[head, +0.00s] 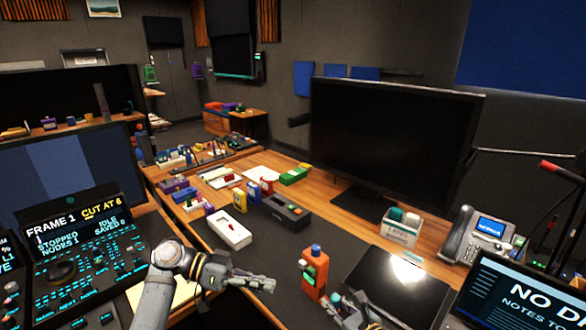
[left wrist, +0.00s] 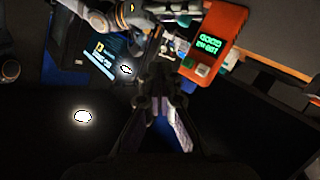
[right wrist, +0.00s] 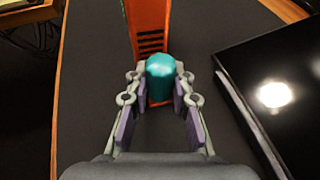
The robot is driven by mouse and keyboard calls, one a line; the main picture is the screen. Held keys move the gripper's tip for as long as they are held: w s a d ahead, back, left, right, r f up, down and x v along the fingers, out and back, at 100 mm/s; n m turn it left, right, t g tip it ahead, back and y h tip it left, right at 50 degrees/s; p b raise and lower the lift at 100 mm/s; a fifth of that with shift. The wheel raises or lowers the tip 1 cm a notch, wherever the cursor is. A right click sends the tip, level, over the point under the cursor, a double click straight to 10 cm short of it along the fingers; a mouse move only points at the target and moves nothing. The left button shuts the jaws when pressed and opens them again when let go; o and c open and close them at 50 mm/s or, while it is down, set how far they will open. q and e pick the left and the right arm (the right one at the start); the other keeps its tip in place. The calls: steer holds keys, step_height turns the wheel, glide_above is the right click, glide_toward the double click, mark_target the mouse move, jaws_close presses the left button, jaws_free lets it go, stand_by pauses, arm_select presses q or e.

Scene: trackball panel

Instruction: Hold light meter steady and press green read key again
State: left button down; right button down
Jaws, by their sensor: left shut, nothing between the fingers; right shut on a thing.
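The orange light meter (head: 315,275) with a blue-teal dome on top stands upright in the head view. In the left wrist view the light meter (left wrist: 222,35) shows a lit screen with green text, including "GOOD", and the green read key (left wrist: 188,62) beside a pale key. My right gripper (head: 345,298) is shut on the meter; in the right wrist view its fingers (right wrist: 160,88) flank the teal dome. My left gripper (head: 268,284) is shut and empty, left of the meter and apart from it. Its closed fingertips (left wrist: 158,100) show in the left wrist view.
A glossy dark panel (head: 385,285) lies right of the meter. A white box (head: 230,230) and a dark device (head: 286,210) lie behind the left gripper. A monitor (head: 390,140), phone (head: 478,238) and lit console (head: 75,245) surround the dark mat (head: 275,250).

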steer(key=shift+f, duration=0.1)
arm_select(q)
steer(key=a+r, duration=0.1)
steer(key=a, duration=0.1)
steer(key=a+r, duration=0.2)
steer(key=shift+w+a, duration=0.1)
steer(key=shift+a, duration=0.05)
arm_select(e)
steer(key=c, duration=1.1)
jaws_free()
steer(key=v, duration=1.1)
steer(key=shift+s+d, duration=0.1)
steer(key=shift+d, duration=0.05)
steer(key=shift+s+r, duration=0.3)
steer(key=shift+r, duration=0.1)
steer(key=shift+o, duration=0.3)
